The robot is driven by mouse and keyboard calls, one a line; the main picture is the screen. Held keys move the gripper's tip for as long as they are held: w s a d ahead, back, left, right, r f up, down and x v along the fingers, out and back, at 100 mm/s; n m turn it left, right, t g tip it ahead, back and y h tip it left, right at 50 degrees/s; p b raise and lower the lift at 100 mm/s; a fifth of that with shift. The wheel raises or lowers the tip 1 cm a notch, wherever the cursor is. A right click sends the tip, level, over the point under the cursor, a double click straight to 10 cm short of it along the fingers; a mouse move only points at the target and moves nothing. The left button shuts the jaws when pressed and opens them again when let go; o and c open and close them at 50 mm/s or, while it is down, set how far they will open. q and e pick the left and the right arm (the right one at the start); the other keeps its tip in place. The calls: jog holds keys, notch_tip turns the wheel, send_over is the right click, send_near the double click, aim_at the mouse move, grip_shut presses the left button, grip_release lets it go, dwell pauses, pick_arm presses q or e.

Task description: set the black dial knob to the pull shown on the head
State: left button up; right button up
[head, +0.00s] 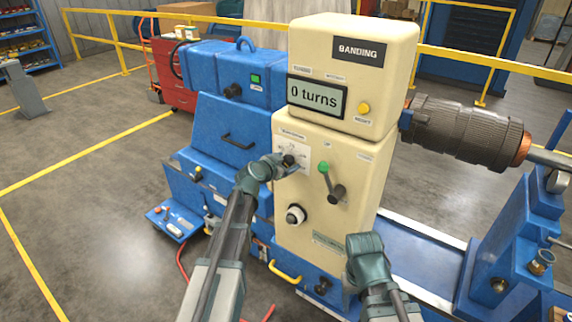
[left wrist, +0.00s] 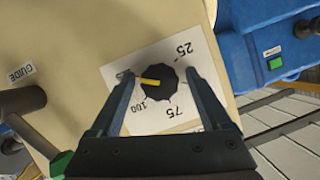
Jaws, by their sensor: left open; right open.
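The black dial knob (left wrist: 158,84) with a yellow pointer sits on a white scale plate (left wrist: 178,52) marked 25, 75 and 100. The cream head (head: 352,70) carries a dark sign reading BANDING (head: 358,51) and a display reading 0 turns (head: 315,98); I read no pull number there. My left gripper (left wrist: 156,78) is open, with a finger on either side of the knob; contact cannot be told. My right gripper (head: 364,242) is open and empty, low before the cream panel.
A yellow button (head: 363,108) is beside the display. A dark ribbed rotor (head: 465,132) lies at right.

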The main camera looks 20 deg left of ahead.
pick_arm(q)
grip_shut()
dwell(0.4)
jog(key=shift+a+n+h, duration=0.1)
jog(key=shift+n+h, duration=0.4)
jog(key=shift+n, duration=0.3)
jog(key=shift+f+n+g+h, duration=0.1)
jog(key=shift+n+g+h, duration=0.4)
jog(key=shift+n+h, duration=0.3)
jog(key=n+h, duration=0.1)
jog(key=n, duration=0.1)
jog(key=shift+n+b, duration=0.3)
jog(key=shift+b, duration=0.05)
jog(key=shift+n+h+b, duration=0.55)
jog(key=shift+n+h, duration=0.25)
jog(key=shift+n, duration=0.2)
jog(key=shift+g, duration=0.3)
